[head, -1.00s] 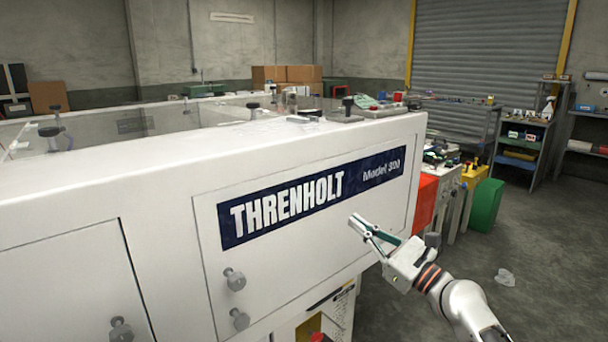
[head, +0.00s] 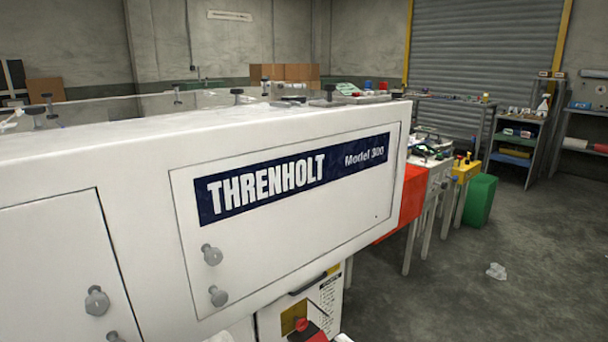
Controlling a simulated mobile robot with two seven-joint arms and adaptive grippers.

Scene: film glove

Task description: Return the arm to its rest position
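Neither of my grippers can be made out in the head view. A small white piece (head: 342,338) shows at the bottom edge, too little of it to identify. The large white machine (head: 120,165) marked THRENHOLT Model 300 fills the left and middle of the view. Its front panel (head: 290,235) is closed, with grey knobs (head: 211,255) at its lower left.
A crumpled whitish thing (head: 496,271) lies on the open grey floor (head: 430,300) at right. Behind the machine stand a red panel (head: 402,205), a yellow unit (head: 466,172) and a green bin (head: 480,200). A shelf rack (head: 520,145) stands farther back.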

